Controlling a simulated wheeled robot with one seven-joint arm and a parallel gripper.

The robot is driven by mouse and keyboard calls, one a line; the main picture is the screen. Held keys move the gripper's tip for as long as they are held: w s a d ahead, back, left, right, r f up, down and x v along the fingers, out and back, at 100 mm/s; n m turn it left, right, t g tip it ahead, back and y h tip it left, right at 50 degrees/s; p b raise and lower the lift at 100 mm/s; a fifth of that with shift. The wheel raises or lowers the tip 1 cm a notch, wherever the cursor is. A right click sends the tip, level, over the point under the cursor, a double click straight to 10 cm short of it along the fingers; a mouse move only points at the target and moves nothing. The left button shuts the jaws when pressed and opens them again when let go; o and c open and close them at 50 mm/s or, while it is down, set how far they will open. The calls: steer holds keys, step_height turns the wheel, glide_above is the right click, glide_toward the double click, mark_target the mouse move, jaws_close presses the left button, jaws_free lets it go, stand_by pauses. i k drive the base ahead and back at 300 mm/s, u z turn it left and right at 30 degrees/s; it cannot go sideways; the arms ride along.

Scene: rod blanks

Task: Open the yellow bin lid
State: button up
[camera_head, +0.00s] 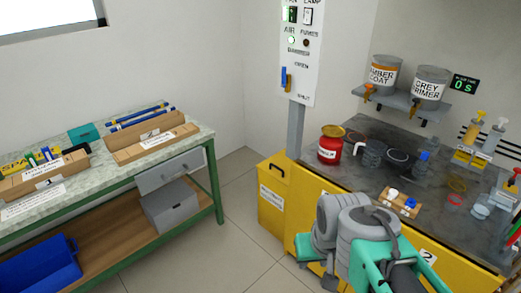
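The yellow bin (269,213) stands on the floor at the left end of the yellow cabinet, beside the grey post. It has a white label on its front, too small to read. Its yellow lid (280,161) appears down, with a dark handle (277,171) at its front. My grey and teal arm is at the lower right, in front of the cabinet and to the right of the bin. I cannot make out any gripper fingers; the end of the arm is hidden behind its own links or out of frame. No part of my arm visibly touches the bin.
The dark worktop (340,180) right of the bin carries a red pot (330,150), jars and a small wooden rack (401,203). A control panel (299,55) is mounted above. A green-framed bench (215,170) stands left. Tiled floor between bench and bin is clear.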

mark_target(288, 163)
steer(key=u, duration=0.55)
steer(key=i, duration=2.65)
steer(key=u, duration=0.5)
